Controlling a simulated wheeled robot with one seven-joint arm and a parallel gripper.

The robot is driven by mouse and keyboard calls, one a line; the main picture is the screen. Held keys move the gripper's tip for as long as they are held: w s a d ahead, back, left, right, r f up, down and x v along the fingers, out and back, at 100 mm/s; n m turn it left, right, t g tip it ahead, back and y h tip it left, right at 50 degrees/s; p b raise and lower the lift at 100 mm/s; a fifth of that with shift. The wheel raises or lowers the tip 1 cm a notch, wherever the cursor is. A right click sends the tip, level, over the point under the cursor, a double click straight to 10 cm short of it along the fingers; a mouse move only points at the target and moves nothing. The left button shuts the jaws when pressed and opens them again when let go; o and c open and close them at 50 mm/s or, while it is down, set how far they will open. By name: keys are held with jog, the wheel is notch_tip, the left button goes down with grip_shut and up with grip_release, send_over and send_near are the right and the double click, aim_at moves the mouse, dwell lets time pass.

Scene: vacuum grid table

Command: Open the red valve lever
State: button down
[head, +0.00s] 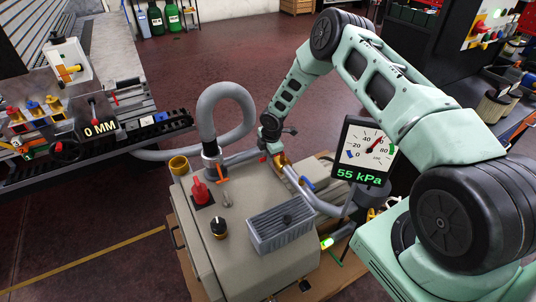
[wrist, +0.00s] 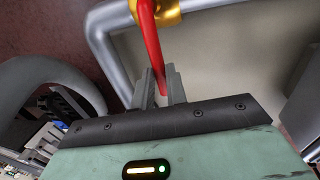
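The red valve lever (wrist: 152,40) runs down from a brass valve fitting (wrist: 168,10) at the top of the wrist view. Its lower end lies between the two grey fingers of my gripper (wrist: 160,88), which are close together against its sides. In the head view my gripper (head: 271,146) is at the pipes behind the grey machine, beside the brass fitting (head: 279,159). Only a small red bit of the lever (head: 263,158) shows there; the rest is hidden.
The gauge (head: 365,150) reads 55 kPa, close right of my gripper. A thick grey hose (head: 227,90) loops at the left. The machine top carries a red knob (head: 199,192), a black knob (head: 218,228) and a ribbed grey block (head: 280,230). A blue-handled valve (head: 307,183) is nearby.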

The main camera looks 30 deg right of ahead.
jog(key=shift+w, duration=0.1)
jog(key=shift+w+d+m+g+h+b, duration=0.35)
jog(key=shift+w+d+m+b, duration=0.75)
jog(key=shift+m+b, duration=1.55)
jog(key=shift+w+d+m+g+h+b, duration=0.35)
jog(key=shift+w+d+m+b, duration=0.7)
jog(key=shift+m+b, duration=1.6)
jog(key=shift+w+d+m+g+h+b, duration=0.2)
jog(key=shift+w+d+m+h+b, duration=0.35)
jog(key=shift+w+m+b, duration=1.5)
jog(key=shift+s+d+m, duration=0.15)
jog(key=shift+s+m, duration=0.45)
jog(key=shift+m, duration=0.45)
jog(key=c, duration=1.4)
grip_release()
jog(key=shift+r, duration=0.1)
jog(key=v, duration=1.7)
jog(key=shift+d+r+b, duration=0.15)
jog(key=shift+d+b, duration=0.05)
jog(key=shift+b, duration=0.2)
